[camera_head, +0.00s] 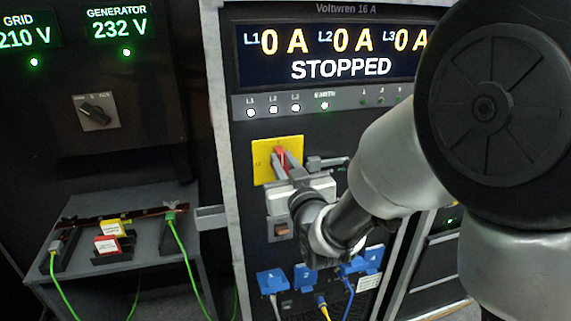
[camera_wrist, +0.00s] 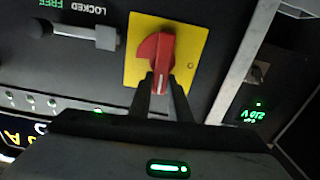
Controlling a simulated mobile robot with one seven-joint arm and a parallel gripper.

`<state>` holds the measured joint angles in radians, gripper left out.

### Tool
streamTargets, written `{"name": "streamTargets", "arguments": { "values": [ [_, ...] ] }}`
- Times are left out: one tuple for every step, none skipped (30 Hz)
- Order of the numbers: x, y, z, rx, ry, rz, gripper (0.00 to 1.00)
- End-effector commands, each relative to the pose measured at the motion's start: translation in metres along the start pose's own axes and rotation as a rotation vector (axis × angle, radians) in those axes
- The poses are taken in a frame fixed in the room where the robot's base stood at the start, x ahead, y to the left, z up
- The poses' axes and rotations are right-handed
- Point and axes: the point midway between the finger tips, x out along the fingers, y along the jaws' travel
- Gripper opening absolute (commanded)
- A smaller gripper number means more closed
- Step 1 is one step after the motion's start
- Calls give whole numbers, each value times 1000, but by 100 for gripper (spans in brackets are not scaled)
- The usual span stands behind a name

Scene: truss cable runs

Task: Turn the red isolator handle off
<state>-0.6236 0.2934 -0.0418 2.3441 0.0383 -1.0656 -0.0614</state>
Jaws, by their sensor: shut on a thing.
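The red isolator handle (camera_wrist: 158,56) sits on a yellow square plate (camera_wrist: 190,45) on the dark cabinet front. In the head view the handle (camera_head: 281,157) shows at the plate's middle (camera_head: 262,160), partly covered by my gripper. My gripper (camera_wrist: 160,82) is shut on the handle, with one dark finger on each side of its near end in the wrist view. In the head view my gripper (camera_head: 285,176) reaches the plate from the lower right. The display (camera_head: 335,55) above reads 0 A for L1, L2 and L3, and STOPPED.
A grey locking bolt (camera_wrist: 90,35) marked LOCKED and FREE is beside the plate. Blue sockets (camera_head: 305,277) with cables are below. A grey bench (camera_head: 150,245) with red and yellow tags stands left. A black rotary switch (camera_head: 96,113) sits below the GRID and GENERATOR readouts.

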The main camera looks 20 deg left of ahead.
Motion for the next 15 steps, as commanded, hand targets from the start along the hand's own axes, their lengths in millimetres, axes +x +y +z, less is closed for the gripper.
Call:
{"name": "streamTargets", "arguments": {
  "values": [
    [0, -1, 3, -22, 4, 0, 0],
    [0, -2, 3, -38, 4, 0, 0],
    [0, -2, 3, -63, 6, 0, 0],
    [0, -3, 3, -84, 6, 0, 0],
    [0, -3, 4, -106, 6, 0, 0],
    [0, -4, 4, -137, 7, 1, 0],
    [0, -5, 4, -162, 7, 1, 0],
    [0, -6, 4, -188, 7, 1, 0],
    [0, -6, 5, -225, 7, 1, 0],
    [0, -7, 5, -253, 7, 1, 0],
    [0, -8, 5, -281, 8, 1, 0],
    [0, -9, 6, -318, 6, 1, 0],
    [0, -10, 6, -347, 7, 1, 0],
    [0, -10, 6, -375, 7, 1, 0],
    [0, -12, 7, -413, 6, 1, 0]
  ]
}}
